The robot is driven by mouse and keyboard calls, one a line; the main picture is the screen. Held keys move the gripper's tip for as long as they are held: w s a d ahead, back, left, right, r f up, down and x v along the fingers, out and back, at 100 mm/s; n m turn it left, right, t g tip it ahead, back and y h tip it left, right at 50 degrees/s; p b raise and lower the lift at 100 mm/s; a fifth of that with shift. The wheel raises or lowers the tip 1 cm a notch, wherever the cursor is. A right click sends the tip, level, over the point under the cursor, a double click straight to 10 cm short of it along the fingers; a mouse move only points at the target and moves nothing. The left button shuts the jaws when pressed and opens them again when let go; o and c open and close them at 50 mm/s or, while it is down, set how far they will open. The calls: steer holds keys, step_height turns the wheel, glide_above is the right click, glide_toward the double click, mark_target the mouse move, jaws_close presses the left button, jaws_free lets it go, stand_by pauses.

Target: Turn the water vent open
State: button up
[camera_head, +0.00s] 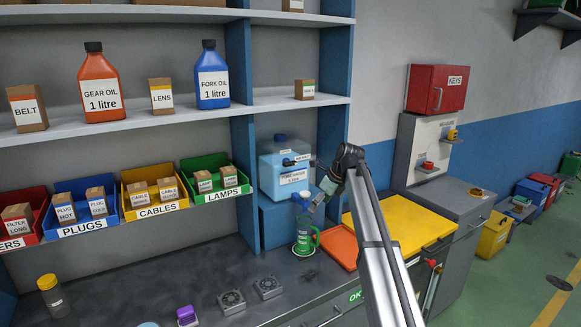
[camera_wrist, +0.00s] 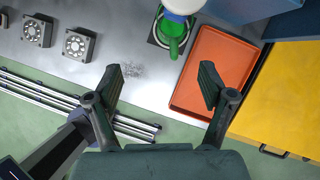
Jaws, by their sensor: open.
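The light-blue water container (camera_head: 286,176) stands in the shelf bay behind the bench, with a blue cap on top. A small dark fitting (camera_head: 288,162) with a little white label beside it shows on its front; I cannot tell its turn position. A green jug (camera_head: 304,240) stands below on the bench, with a blue and white part above it; the jug also shows at the top of the wrist view (camera_wrist: 172,40). My gripper (camera_wrist: 160,82) is open and empty, pointing down at the bench. In the head view my gripper (camera_head: 326,190) is right of the container, apart from it.
An orange tray (camera_head: 340,246) and a yellow surface (camera_head: 408,228) lie right of the jug. Two grey fan-like blocks (camera_head: 232,301) sit on the bench at left. Labelled bins and oil bottles fill the shelves. A blue upright (camera_head: 333,100) borders the container's bay.

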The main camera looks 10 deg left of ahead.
mark_target(291, 164)
steer(key=s+a+r+m+t+y, duration=0.1)
steer(key=s+a+r+t+y, duration=0.25)
steer(key=s+t+y, duration=0.35)
step_height(291, 164, up, 8)
steer(key=w+d+m+t, duration=0.1)
steer(key=d+m+t, duration=0.2)
steer(key=t, duration=0.2)
steer(key=p+x, duration=0.1)
steer(key=x, duration=0.4)
steer(key=p+x, duration=0.1)
steer(key=x, duration=0.5)
steer(key=f+p+x, duration=0.1)
steer(key=x, duration=0.5)
steer(key=shift+a+p, duration=0.1)
steer(key=shift+p, duration=0.2)
steer(key=shift+s, duration=0.1)
steer(key=c, duration=1.2)
